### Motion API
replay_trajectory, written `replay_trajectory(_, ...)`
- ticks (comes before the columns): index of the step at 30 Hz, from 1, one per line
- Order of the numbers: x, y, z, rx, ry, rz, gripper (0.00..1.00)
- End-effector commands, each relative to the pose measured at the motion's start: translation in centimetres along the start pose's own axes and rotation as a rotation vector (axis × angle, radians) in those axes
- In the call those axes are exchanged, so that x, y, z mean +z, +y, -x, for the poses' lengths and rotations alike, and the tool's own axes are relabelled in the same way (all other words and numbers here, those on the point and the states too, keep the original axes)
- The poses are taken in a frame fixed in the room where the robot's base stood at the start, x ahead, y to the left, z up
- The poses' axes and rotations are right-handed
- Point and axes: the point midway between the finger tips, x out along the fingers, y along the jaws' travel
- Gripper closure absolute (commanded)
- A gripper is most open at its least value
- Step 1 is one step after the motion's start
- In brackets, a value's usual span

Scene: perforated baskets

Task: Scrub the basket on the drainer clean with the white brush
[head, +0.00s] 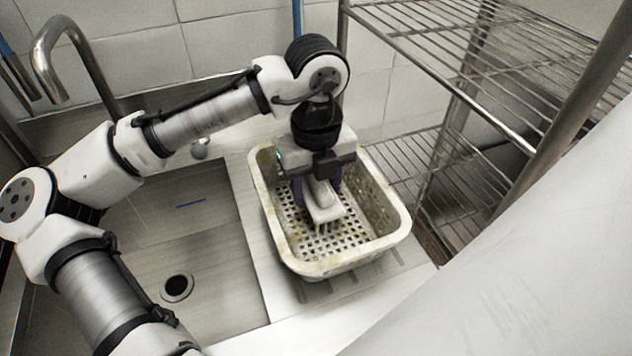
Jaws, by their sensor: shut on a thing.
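The white perforated basket (324,267) stands upright on the drainer (262,268) beside the sink. Yellowish-brown stains show on its rim, inner walls and floor. My gripper (318,188) reaches down inside the basket, with its fingers shut on the white brush (325,212). The brush is low over the basket's floor, near the middle, with its bristles pointing down. I cannot tell for certain whether the bristles touch the floor. My gripper and arm hide part of the basket's back wall and floor.
The sink (205,235) with its drain hole (177,288) lies to the left, and a steel tap (75,55) stands at the back left. A wire rack (470,60) stands close on the right. A tiled wall (215,45) closes the back.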

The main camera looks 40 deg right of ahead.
Motion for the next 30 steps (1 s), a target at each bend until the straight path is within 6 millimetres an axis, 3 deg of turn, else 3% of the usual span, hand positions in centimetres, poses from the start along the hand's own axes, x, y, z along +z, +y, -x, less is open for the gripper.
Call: replay_trajectory(30,0.0,0.0,-1.1,0.000,0.000,0.000,0.76)
